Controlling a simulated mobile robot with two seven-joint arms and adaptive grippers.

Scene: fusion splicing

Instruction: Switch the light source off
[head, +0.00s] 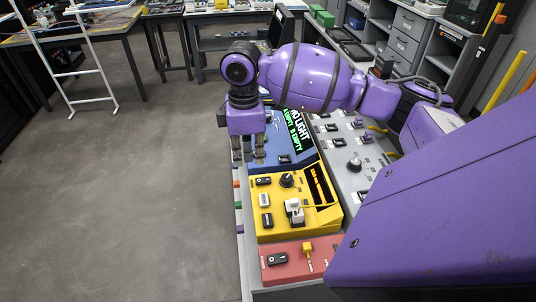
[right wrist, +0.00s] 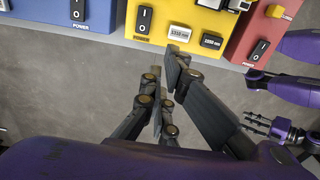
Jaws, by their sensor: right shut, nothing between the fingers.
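The light source is the yellow box (head: 262,230) on the bench, taken as such from its 1310 nm button (right wrist: 180,33) and 1550 nm button (right wrist: 211,41). Its black power rocker (head: 264,181) is near the left back corner and also shows in the right wrist view (right wrist: 144,19). I cannot tell which side is pressed. A cable plug sits on the box. My right gripper (head: 249,157) is shut and empty, fingers pointing down, by the bench edge beside the blue box. In the right wrist view its fingertips (right wrist: 164,82) are apart from the rocker. My left gripper (right wrist: 264,126) shows small there.
A blue box (head: 270,155) with a lit "NO LIGHT" display stands behind the yellow one. A red box (head: 285,268) with its own rocker (head: 278,259) is in front. A grey panel (head: 348,140) with knobs lies to the right.

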